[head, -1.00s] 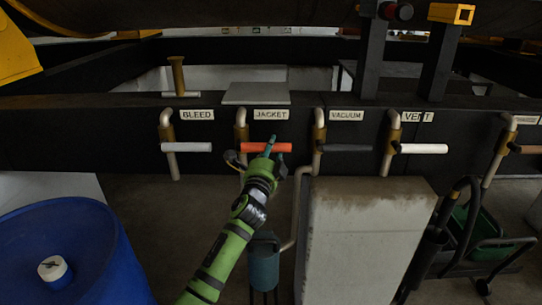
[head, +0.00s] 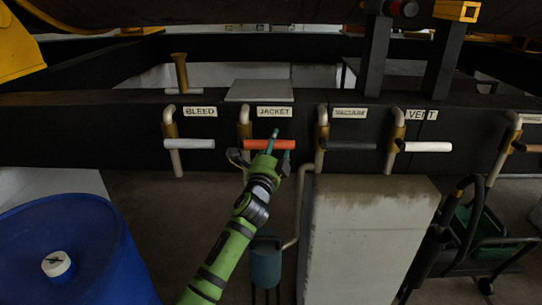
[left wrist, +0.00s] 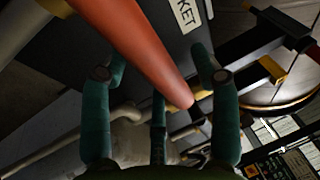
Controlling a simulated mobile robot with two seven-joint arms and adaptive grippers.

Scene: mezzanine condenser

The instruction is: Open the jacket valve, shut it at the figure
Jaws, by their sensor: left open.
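The jacket valve's orange lever (head: 268,144) stands out horizontally from a brass valve body (head: 244,130), below the JACKET label (head: 274,112). My left gripper (head: 277,148) is at the right part of this lever. In the left wrist view, the orange lever (left wrist: 140,45) runs from the top left to its rounded end between the open teal fingers (left wrist: 165,75). I cannot tell whether any finger touches it. No readable figure or gauge shows. My right gripper is not in view.
Similar valves carry the labels BLEED (head: 199,112), VACUUM (head: 348,113) and VENT (head: 421,115) along the dark beam (head: 70,137). A concrete block (head: 365,240) stands below right. A blue drum (head: 95,240) is at lower left, a green container (head: 265,262) below the lever.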

